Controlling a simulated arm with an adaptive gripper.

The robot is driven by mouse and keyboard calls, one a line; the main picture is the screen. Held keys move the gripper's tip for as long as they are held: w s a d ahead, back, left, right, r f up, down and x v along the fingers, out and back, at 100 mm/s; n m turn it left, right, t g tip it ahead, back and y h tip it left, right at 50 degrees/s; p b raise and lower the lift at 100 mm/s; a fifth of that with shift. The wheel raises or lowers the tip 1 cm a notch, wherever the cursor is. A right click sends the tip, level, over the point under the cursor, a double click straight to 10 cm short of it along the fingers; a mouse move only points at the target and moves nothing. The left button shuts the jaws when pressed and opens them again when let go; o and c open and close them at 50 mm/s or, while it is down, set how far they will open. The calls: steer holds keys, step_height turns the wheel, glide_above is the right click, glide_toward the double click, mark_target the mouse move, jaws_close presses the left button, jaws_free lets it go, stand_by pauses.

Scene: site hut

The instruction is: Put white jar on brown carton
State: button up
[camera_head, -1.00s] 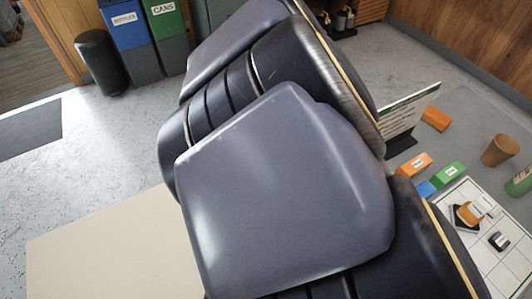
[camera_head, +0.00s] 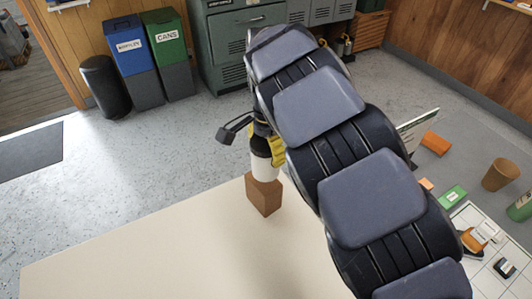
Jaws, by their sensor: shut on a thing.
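The white jar (camera_head: 261,169) shows below my gripper (camera_head: 264,146), with a dark band at its upper part. My gripper is shut on the jar and holds it upright. Part of the gripper and the jar's right side are hidden by my arm. The brown carton (camera_head: 264,197) stands on the pale table near its far edge. The jar's lower end is right over the carton's top in the picture; I cannot tell whether they touch.
The pale tabletop (camera_head: 150,255) is bare to the left and in front of the carton. Bins stand far back.

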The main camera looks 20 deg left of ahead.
steer(key=shift+w+a+f, duration=0.35)
steer(key=shift+w+f, duration=0.2)
steer(key=shift+f, duration=0.2)
steer(key=shift+w+a+f, duration=0.3)
steer(key=shift+w+f, duration=0.25)
steer(key=shift+f, duration=1.65)
steer(key=o, duration=1.1)
steer(key=shift+f, duration=0.1)
step_height(320, 180, up, 11)
steer(key=shift+r, duration=0.1)
steer(key=shift+s+r, duration=0.1)
steer(key=shift+r, duration=0.4)
